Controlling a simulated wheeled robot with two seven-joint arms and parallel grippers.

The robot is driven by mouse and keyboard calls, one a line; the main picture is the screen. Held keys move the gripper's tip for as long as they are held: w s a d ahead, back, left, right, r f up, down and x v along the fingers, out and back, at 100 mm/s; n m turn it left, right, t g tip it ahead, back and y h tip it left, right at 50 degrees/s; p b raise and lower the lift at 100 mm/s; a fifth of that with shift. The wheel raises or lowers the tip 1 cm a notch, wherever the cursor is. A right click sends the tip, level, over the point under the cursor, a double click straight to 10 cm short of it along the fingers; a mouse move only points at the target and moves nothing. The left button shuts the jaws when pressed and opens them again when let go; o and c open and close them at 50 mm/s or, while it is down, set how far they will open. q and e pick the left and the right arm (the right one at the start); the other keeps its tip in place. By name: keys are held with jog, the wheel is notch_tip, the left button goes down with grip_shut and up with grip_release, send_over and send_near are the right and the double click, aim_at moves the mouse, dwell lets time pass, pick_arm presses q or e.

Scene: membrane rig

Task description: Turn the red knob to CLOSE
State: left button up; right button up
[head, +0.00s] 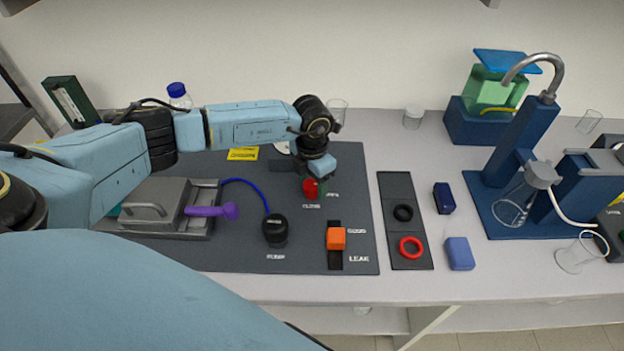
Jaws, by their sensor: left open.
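The red knob (310,189) stands on the dark grey panel (350,160), with a white label that seems to read CLOSE just below it and another label to its right. My left gripper (317,181) reaches in from the left and points down at the knob. Its fingers are at or around the knob's top; I cannot tell whether they touch it. The left gripper is open. The knob's upper part and its exact turn angle are partly hidden by the gripper. My right gripper is not in view.
On the panel are a black bulb (275,229), an orange switch block (336,239), and a grey clamp box (160,203) with a purple handle (212,211). To the right lie a black ring (403,213) and red ring (411,238) on a strip. A blue stand (515,150) holds a flask.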

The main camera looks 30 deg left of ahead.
pick_arm(q)
jog(key=c, duration=1)
